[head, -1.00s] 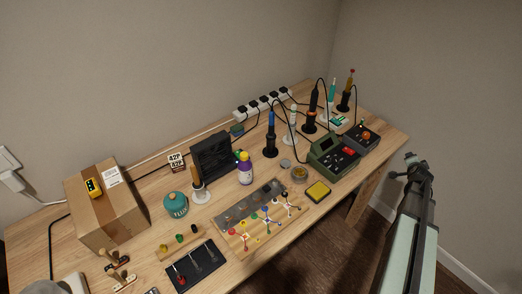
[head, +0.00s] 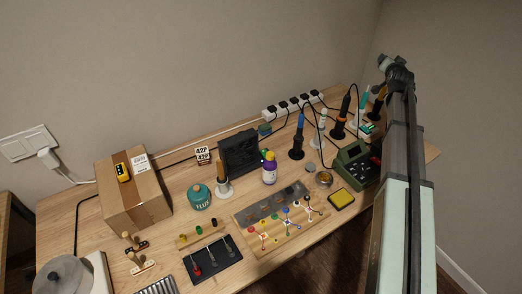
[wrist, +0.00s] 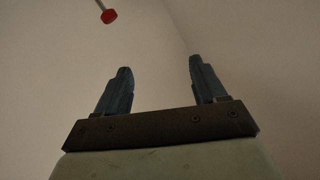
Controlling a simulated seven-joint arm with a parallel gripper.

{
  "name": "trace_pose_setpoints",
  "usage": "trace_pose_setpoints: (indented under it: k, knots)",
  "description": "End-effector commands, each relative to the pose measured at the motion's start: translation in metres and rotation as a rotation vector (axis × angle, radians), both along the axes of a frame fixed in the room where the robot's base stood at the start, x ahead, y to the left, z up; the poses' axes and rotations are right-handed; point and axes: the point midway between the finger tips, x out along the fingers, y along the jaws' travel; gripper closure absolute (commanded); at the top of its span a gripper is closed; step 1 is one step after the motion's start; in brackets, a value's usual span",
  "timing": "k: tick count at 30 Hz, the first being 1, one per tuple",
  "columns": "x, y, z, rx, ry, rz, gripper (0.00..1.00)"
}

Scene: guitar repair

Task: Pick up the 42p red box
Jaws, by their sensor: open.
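The small 42P boxes (head: 203,155) stand near the back of the workbench, left of a black panel. Two "42P" labels show, one above the other; they look pale with dark lettering, and I cannot make out clearly which is red. My gripper shows in the wrist view (wrist: 160,82) with its two dark fingers wide apart and nothing between them. In the head view my arm rises over the right end of the bench, far right of the 42P boxes. My fingertips are hard to make out there.
A cardboard box (head: 134,190) stands left, a teal flux jar (head: 199,197) and purple bottle (head: 269,170) in front. Upright tools, including a blue-handled one (head: 298,135), crowd the right. A power strip (head: 293,106) lies behind. A red-tipped tool (wrist: 108,16) shows in the wrist view.

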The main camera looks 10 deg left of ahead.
Motion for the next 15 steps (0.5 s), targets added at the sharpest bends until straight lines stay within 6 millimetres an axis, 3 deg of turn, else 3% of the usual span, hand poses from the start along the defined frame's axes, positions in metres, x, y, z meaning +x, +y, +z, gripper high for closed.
trace_pose_setpoints:
  k: [1, 8, 15]
  knots:
    - [0.002, 0.033, -0.005, -0.049, 0.042, 0.053, 0.30]
    - [-0.014, 0.167, -0.036, -0.312, 0.242, 0.322, 0.30]
    - [-0.059, 0.299, -0.064, -0.596, 0.395, 0.654, 0.30]
